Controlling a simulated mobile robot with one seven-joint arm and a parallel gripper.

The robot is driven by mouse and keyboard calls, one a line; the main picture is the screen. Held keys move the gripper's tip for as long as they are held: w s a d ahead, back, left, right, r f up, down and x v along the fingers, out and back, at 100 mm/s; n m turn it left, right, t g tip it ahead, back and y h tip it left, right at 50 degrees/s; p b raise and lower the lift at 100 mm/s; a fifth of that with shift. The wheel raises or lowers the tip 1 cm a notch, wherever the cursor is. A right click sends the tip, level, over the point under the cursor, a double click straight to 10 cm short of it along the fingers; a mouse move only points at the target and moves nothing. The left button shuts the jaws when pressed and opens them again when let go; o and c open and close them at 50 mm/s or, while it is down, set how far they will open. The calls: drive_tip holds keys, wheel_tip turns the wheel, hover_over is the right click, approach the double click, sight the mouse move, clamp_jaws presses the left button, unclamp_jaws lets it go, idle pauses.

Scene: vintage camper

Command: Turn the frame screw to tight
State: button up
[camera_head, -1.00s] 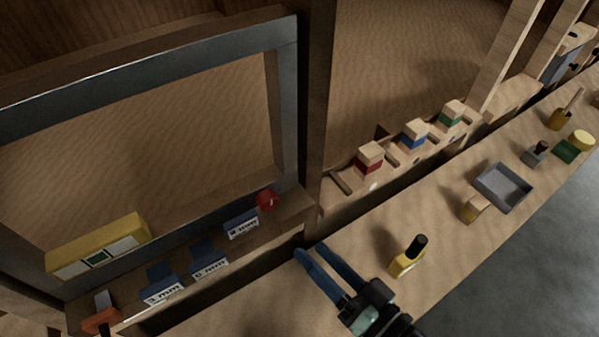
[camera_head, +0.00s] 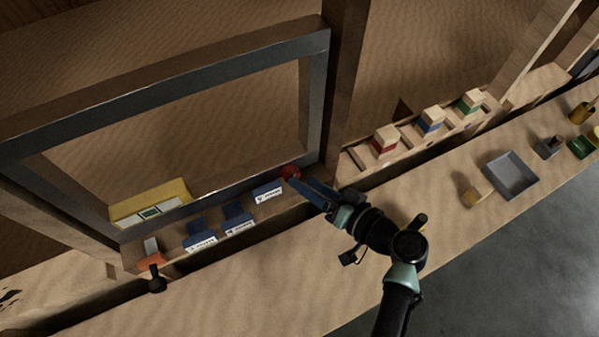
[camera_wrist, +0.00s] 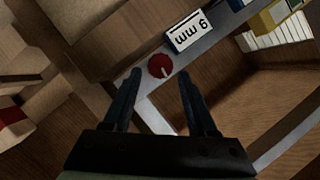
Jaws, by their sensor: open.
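A red round knob (camera_head: 290,172), which looks like the frame screw, sits at the lower right corner of the grey metal frame (camera_head: 316,100). In the wrist view the red knob (camera_wrist: 160,66) shows a pale line from its middle towards its lower edge. My gripper (camera_head: 302,188) is open and reaches in from the right, its tips close to the knob. In the wrist view the knob appears between the tips of my gripper (camera_wrist: 160,76), slightly beyond them. I cannot tell whether either finger touches it.
Blue holders with white mm labels (camera_head: 268,192) stand left of the knob on the ledge. A yellow box (camera_head: 150,203) and an orange-based item (camera_head: 150,258) are farther left. Red, blue and green-banded blocks (camera_head: 431,121) and a grey tray (camera_head: 510,175) are right. The front counter is mostly clear.

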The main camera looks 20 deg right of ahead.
sight(296, 177)
drive_tip(key=shift+x, duration=1.55)
